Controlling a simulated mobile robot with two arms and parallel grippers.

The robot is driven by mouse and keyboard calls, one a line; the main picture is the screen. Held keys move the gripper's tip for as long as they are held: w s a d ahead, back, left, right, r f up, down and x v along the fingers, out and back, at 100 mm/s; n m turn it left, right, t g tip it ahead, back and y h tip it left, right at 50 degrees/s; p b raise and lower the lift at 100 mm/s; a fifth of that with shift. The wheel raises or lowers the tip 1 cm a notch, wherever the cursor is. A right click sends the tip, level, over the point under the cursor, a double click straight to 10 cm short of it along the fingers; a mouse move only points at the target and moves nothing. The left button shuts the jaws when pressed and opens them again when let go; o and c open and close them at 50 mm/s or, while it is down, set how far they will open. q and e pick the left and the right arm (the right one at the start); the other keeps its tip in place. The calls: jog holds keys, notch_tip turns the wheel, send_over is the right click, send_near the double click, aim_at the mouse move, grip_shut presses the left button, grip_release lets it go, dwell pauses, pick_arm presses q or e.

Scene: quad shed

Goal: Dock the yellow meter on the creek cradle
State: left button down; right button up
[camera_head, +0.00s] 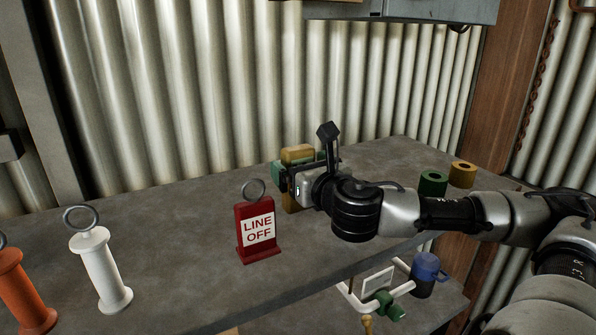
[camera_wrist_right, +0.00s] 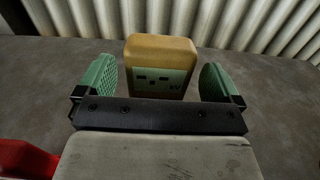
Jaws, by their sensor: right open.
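The yellow meter (camera_head: 298,154) stands upright on the grey bench toward the back, partly hidden by my right gripper in the head view. In the right wrist view the yellow meter (camera_wrist_right: 160,66) shows its green face panel with dark marks, between the two green finger pads. My right gripper (camera_head: 284,178) is open, with one pad on each side of the meter and a visible gap on both sides. It also shows in the right wrist view (camera_wrist_right: 160,84). My left gripper is out of view. I cannot pick out the creek cradle for certain.
A red "LINE OFF" sign (camera_head: 257,229) with a ring stands in front of the meter. A white spool (camera_head: 101,270) and an orange spool (camera_head: 24,290) stand at left. Green (camera_head: 433,184) and yellow (camera_head: 462,174) rolls sit at right. A white frame (camera_head: 376,290) and blue-topped mug (camera_head: 427,273) are lower.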

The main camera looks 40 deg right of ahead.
jog(key=shift+w+d+r+p, duration=0.1)
jog(key=shift+w+r+p, duration=0.1)
jog(key=shift+w+p, duration=0.45)
jog(key=shift+w+d, duration=0.2)
jog(key=shift+w, duration=0.25)
jog(key=shift+w+f+p, duration=0.2)
jog(key=shift+w+p, duration=0.2)
jog(key=shift+w, duration=0.15)
jog(key=c, duration=1.2)
